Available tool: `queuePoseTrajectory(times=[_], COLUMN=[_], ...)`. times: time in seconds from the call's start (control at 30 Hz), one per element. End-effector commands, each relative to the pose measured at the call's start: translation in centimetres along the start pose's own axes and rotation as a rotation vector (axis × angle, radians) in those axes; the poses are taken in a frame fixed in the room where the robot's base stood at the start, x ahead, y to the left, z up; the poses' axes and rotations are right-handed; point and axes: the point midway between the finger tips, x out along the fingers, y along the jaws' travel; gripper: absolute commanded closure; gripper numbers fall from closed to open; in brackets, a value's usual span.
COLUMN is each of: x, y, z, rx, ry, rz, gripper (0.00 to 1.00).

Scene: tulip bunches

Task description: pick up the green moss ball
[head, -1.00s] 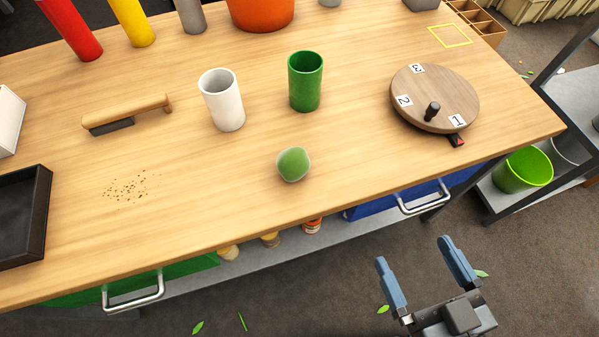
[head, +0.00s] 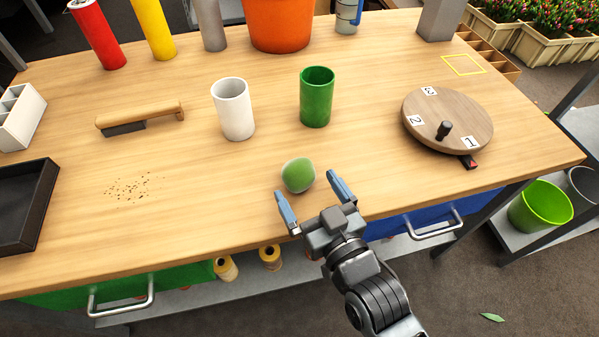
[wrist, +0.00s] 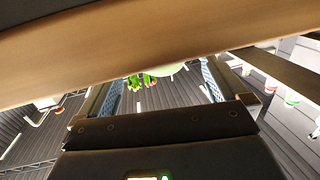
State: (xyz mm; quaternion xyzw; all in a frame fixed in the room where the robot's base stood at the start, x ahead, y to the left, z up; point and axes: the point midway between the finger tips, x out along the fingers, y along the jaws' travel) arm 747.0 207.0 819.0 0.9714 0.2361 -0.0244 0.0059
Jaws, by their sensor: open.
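The green moss ball (head: 298,175) sits on the wooden table near its front edge, in front of the white and green cups. My gripper (head: 310,188) is open and empty, its two blue fingers pointing at the ball from the front. The fingertips are close to the ball, one to its left and one to its right; I cannot tell whether they touch it. In the wrist view my fingers (wrist: 160,78) stand apart, and a pale green curved edge, likely the ball (wrist: 172,69), shows between them, mostly hidden by the table edge.
A white cup (head: 234,112) and a green cup (head: 317,98) stand behind the ball. A round numbered wooden disc (head: 448,112) lies to the right. A brush (head: 140,118), dark crumbs (head: 130,187) and a black tray (head: 28,205) are to the left. Table beside the ball is clear.

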Motion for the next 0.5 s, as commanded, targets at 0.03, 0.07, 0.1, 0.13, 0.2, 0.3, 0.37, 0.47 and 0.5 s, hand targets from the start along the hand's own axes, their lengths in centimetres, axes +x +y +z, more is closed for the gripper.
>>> queuePoseTrajectory(times=[0.03,0.07,0.1,0.13,0.2,0.3,0.37,0.47,0.5], x=[0.5,0.8,1.2,1.6,2.7,4.1,4.7,5.3,5.4], y=[0.0,0.0,0.0,0.0,0.1,0.1,0.1,0.2,0.2], z=[-0.1,-0.1,-0.1,-0.2,-0.2,-0.1,0.0,-0.1,0.0], rx=[0.000,0.000,0.000,0.000,0.000,0.000,0.000,0.000,0.000], ry=[0.002,0.001,0.001,0.002,0.001,0.002,0.001,0.001,0.001], rz=[0.000,-0.001,-0.001,-0.001,-0.001,-0.001,-0.001,0.000,0.000], gripper=[0.00,0.00,0.00,0.00,0.00,0.00,0.00,0.00,0.00])
